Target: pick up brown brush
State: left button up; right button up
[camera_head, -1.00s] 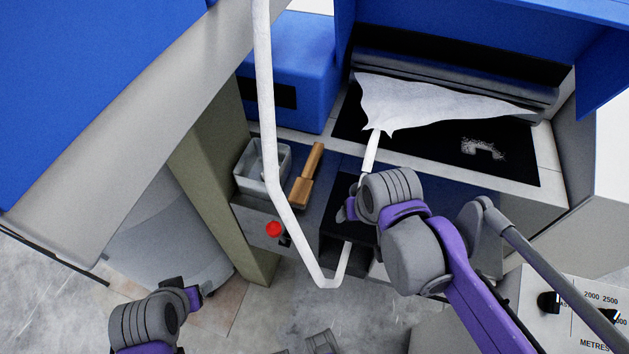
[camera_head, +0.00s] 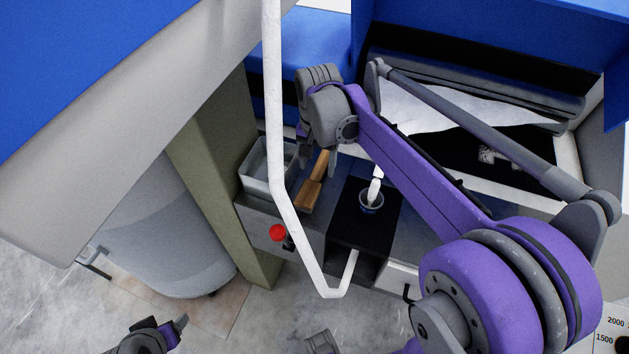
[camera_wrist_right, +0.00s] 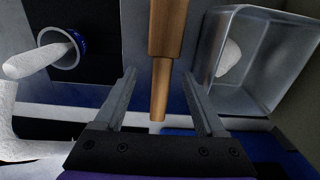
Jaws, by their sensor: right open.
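The brown brush (camera_head: 312,190) lies on the grey machine ledge, beside a clear bin; my gripper hides part of it in the head view. In the right wrist view its wooden handle (camera_wrist_right: 165,60) runs down between the two fingers, with visible space on both sides. My right gripper (camera_head: 317,156) is open and empty, over the handle end; it also shows in the right wrist view (camera_wrist_right: 162,78). I cannot tell whether it touches the brush. My left gripper (camera_head: 178,328) is at the bottom left, far from the brush, and partly cut off.
The clear bin (camera_head: 252,181) holds something pale, seen in the right wrist view. A white bent rail (camera_head: 281,150) passes in front. A red button (camera_head: 278,233) is below.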

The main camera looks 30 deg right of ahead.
aim_at(315, 176)
jog(key=f, duration=0.5)
jog(key=shift+w+a, duration=0.1)
jog(key=shift+a, duration=0.1)
jog(key=shift+c, duration=0.3)
grip_shut()
